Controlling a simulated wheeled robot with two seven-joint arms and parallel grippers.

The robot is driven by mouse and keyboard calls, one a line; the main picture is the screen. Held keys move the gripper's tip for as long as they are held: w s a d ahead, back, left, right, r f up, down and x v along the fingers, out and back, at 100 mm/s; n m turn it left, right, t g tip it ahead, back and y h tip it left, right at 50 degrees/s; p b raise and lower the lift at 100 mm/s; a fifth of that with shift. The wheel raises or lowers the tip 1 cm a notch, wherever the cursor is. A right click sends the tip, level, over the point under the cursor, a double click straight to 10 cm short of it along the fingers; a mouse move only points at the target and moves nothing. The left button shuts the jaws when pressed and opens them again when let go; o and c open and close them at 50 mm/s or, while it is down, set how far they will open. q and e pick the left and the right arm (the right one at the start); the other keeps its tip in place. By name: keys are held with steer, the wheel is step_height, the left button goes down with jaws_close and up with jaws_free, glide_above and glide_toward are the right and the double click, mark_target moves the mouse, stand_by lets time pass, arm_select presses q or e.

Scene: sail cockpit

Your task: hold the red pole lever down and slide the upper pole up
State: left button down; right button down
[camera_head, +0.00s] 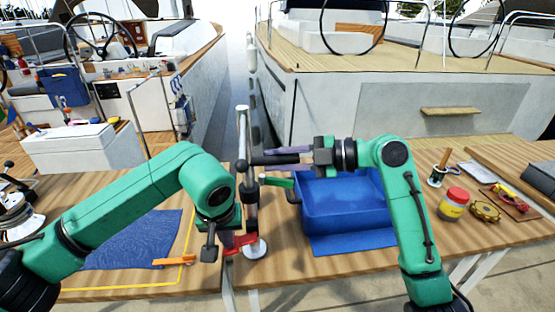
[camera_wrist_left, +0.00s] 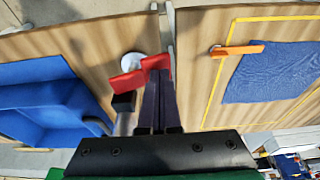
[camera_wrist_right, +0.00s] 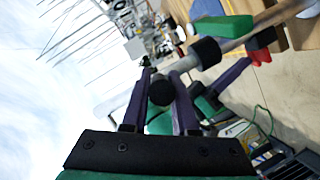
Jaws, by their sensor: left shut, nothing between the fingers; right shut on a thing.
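The upright pole (camera_head: 244,130) stands at the middle of the bench, a silver upper part above darker sections. The red lever (camera_head: 240,242) sits low on it, above a round white base; its red parts also show in the left wrist view (camera_wrist_left: 127,84). My left gripper (camera_wrist_left: 158,72) is shut and empty, its fingertips at the red lever, seemingly touching it; whether the lever is pressed down I cannot tell. My right gripper (camera_head: 272,156) is shut on the black side handle (camera_wrist_right: 160,92) of the upper pole. A green lever (camera_head: 276,182) juts out below that handle.
A blue bin (camera_head: 345,205) stands right of the pole. A blue cloth (camera_head: 135,240) and an orange-handled tool (camera_head: 174,261) lie to the left. A red-lidded jar (camera_head: 454,203) and small hardware are at the right. Boats stand behind the benches.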

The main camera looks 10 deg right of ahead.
step_height(320, 180, up, 17)
stand_by(0.6)
steer(key=shift+d, duration=0.1)
steer(key=c, duration=0.7)
jaws_free()
steer(key=shift+f, duration=0.15)
steer(key=v, duration=1.2)
steer(key=shift+s, duration=0.1)
